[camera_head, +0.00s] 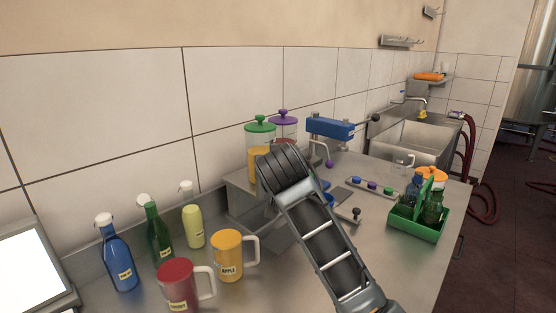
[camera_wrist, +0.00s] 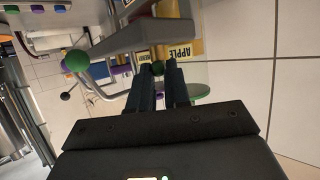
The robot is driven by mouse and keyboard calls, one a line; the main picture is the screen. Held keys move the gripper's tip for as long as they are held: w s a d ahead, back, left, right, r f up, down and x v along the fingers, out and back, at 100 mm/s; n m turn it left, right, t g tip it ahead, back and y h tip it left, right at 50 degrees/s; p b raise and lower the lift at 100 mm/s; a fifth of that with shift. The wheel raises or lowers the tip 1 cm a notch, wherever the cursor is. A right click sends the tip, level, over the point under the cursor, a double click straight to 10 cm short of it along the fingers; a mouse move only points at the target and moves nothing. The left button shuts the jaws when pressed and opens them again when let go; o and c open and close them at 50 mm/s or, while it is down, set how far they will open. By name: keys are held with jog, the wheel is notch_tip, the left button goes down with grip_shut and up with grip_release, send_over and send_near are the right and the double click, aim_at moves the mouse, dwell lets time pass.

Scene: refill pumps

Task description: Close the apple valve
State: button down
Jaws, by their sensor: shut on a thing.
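The apple dispenser, a clear tank with yellow-orange juice (camera_head: 258,162) and a green lid (camera_head: 260,124), stands behind my arm in the head view. Its APPLE label (camera_wrist: 181,50) shows upside down in the wrist view. My arm hides the gripper and valve in the head view. How far the valve is turned cannot be told.
A purple-lidded dispenser (camera_head: 284,120) stands beside the apple one. A yellow APPLE jug (camera_head: 228,256), a red jug (camera_head: 180,287) and several bottles stand at left. A green crate (camera_head: 418,228) with bottles is at right. A blue press (camera_head: 331,128) stands behind.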

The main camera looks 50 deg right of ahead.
jog(key=m+g+h, duration=0.2)
jog(key=m, duration=0.1)
jog(key=w+m+g+h+b, duration=0.1)
jog(key=g, duration=0.1)
jog(key=shift+a+m, duration=0.3)
jog(key=shift+a, duration=0.05)
jog(key=m+g+b, duration=0.1)
jog(key=m+g+h, duration=0.1)
jog(key=m+g, duration=0.1)
jog(key=shift+w+g+b, duration=0.2)
jog(key=shift+g+b, duration=0.1)
jog(key=shift+b, duration=0.1)
jog(key=shift+w+r+m+g+h+b, duration=0.1)
jog(key=shift+m+g+h+b, duration=0.2)
jog(key=shift+m+g+b, duration=0.35)
jog(key=shift+d+m+g, duration=0.1)
jog(key=shift+m+g, duration=0.15)
jog(key=shift+g, duration=0.2)
jog(key=c, duration=1.1)
grip_release()
jog(key=shift+c, duration=0.2)
jog(key=b+v, duration=0.1)
jog(key=v, duration=0.6)
jog(key=shift+a, duration=0.35)
